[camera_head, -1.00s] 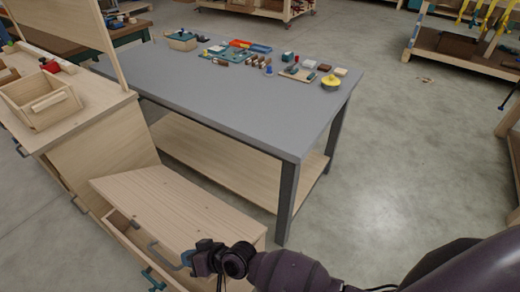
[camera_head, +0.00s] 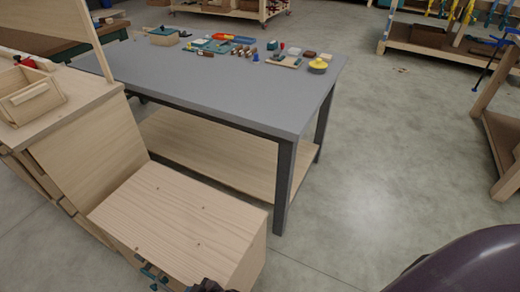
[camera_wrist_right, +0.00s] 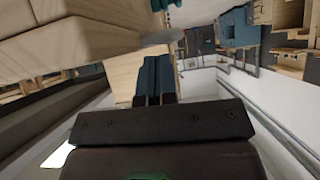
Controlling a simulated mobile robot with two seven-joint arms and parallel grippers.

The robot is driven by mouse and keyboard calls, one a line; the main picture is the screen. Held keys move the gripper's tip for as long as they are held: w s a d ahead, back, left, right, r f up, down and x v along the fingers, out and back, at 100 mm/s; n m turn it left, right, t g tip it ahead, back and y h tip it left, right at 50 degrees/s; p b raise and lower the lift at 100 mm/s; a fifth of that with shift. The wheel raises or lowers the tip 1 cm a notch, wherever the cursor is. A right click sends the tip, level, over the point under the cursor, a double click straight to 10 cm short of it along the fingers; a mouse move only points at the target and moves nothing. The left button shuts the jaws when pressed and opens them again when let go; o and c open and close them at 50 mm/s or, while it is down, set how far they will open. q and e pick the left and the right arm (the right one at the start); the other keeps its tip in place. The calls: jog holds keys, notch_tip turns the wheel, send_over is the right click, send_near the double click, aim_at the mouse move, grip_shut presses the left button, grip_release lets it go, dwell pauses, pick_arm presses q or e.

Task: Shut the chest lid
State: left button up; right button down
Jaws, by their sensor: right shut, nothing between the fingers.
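The wooden chest (camera_head: 252,258) stands at the lower left in the head view, beside the workbench. Its pale plank lid (camera_head: 180,215) looks flat over the chest, with no gap visible on the sides I see. The near edge is partly cut off by the frame, so I cannot tell whether it is fully seated. My right gripper (camera_head: 208,286) is only partly in view at the bottom edge, by the lid's near edge. In the right wrist view its blue fingers (camera_wrist_right: 153,62) are together and empty, close to a grey rounded bar (camera_wrist_right: 161,36) and pale wood. My left gripper is out of view.
The grey workbench (camera_head: 210,85) with several small items stands behind the chest. A wooden counter with an open box (camera_head: 30,97) is at the left. Teal fittings (camera_head: 153,272) show near the chest's lower left. Concrete floor (camera_head: 390,160) is clear to the right.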

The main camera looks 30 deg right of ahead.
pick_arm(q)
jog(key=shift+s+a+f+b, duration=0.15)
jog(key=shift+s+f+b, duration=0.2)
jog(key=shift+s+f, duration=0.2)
pick_arm(e)
jog(key=shift+s+f, duration=0.1)
jog(key=shift+f, duration=0.85)
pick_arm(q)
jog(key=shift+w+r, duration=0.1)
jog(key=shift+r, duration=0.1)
pick_arm(e)
jog(key=shift+s+f, duration=0.1)
jog(key=shift+f, duration=0.05)
jog(key=shift+d, duration=0.1)
